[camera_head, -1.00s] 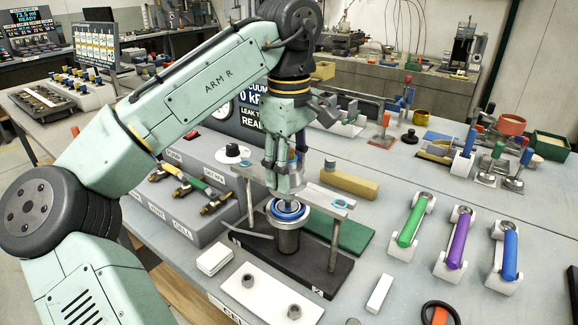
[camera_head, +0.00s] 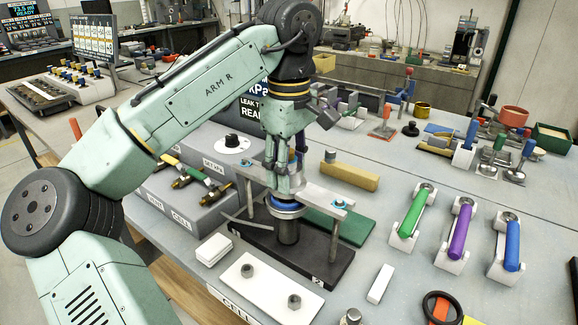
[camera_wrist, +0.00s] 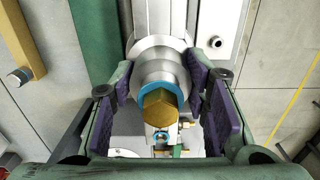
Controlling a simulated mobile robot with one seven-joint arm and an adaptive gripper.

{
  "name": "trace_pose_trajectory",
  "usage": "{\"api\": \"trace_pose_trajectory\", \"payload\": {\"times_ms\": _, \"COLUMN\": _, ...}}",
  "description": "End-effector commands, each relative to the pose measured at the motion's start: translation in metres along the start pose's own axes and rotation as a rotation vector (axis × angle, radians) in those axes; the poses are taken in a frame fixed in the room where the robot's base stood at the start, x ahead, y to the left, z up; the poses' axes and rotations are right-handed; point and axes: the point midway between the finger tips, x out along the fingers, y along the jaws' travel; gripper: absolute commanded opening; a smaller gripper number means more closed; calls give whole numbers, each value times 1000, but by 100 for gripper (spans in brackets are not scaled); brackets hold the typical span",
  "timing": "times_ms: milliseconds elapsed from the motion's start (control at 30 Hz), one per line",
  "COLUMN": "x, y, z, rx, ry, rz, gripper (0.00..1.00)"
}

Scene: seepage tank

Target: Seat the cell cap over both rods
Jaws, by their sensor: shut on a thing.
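The cell cap (camera_head: 318,192) is a flat silver crossbar with blue-ringed ends. It lies across the top of the cell (camera_head: 288,232), close above its blue ring. The left rod (camera_head: 249,195) and right rod (camera_head: 334,240) stand upright under its two ends; I cannot tell whether they pass through the holes. My gripper (camera_head: 283,190) is shut on the middle of the cap from above. In the wrist view, the purple finger pads (camera_wrist: 170,100) close around a silver round part with a blue ring and a brass hexagon.
The black base (camera_head: 318,262) carries the cell and rods. A green plate (camera_head: 350,222) and yellow bar (camera_head: 350,175) lie behind. A white tray (camera_head: 268,285) with two nuts is in front. Green, purple and blue tubes in cradles stand at right. The valve box (camera_head: 205,165) is left.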

Motion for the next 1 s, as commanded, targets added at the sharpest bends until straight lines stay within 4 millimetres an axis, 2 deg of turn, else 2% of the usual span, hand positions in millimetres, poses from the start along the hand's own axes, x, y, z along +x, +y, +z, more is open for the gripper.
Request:
{"api": "trace_pose_trajectory", "payload": {"times_ms": 567, "x": 15, "y": 0, "z": 0, "rx": 1, "ry": 0, "rz": 0, "gripper": 3}}
{"api": "trace_pose_trajectory", "payload": {"times_ms": 600, "x": 14, "y": 0, "z": 0, "rx": 1, "ry": 0, "rz": 1, "gripper": 45}}
{"api": "trace_pose_trajectory", "payload": {"times_ms": 900, "x": 14, "y": 0, "z": 0, "rx": 0, "ry": 0, "rz": 0, "gripper": 65}}
{"api": "trace_pose_trajectory", "payload": {"times_ms": 1000, "x": 14, "y": 0, "z": 0, "rx": 0, "ry": 0, "rz": 0, "gripper": 66}}
